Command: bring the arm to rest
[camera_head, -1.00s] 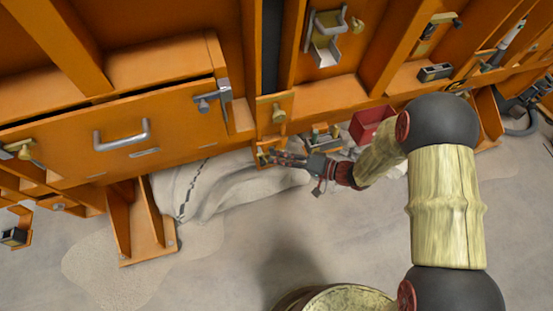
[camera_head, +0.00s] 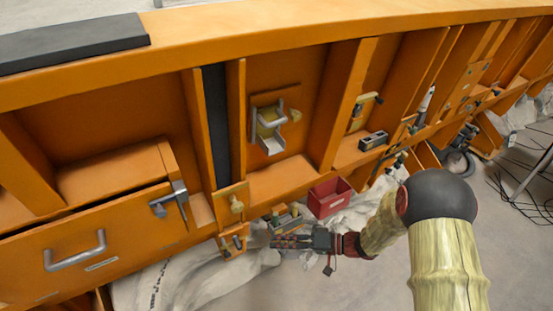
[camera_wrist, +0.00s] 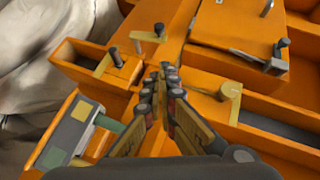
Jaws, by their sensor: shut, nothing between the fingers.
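My gripper (camera_head: 290,242) is at the lower middle of the head view, at the end of my arm, which comes in from the right. It is near the lower edge of the orange sandbed frame (camera_head: 300,185), beside a small brass-coloured latch (camera_head: 237,205). In the wrist view my gripper (camera_wrist: 165,72) has its fingertips together with nothing between them. Beyond the tips are orange ledges and a brass bracket with a dark knob (camera_wrist: 224,92). From these frames I cannot tell whether the fingertips touch the frame.
A red open box (camera_head: 330,198) is just right of my gripper. A drawer with a grey handle (camera_head: 75,252) is at the left. Pale sacks (camera_head: 195,280) lie below the frame. A grey-green block (camera_wrist: 75,130) is at the wrist view's left. Open floor (camera_head: 350,290) lies at the bottom.

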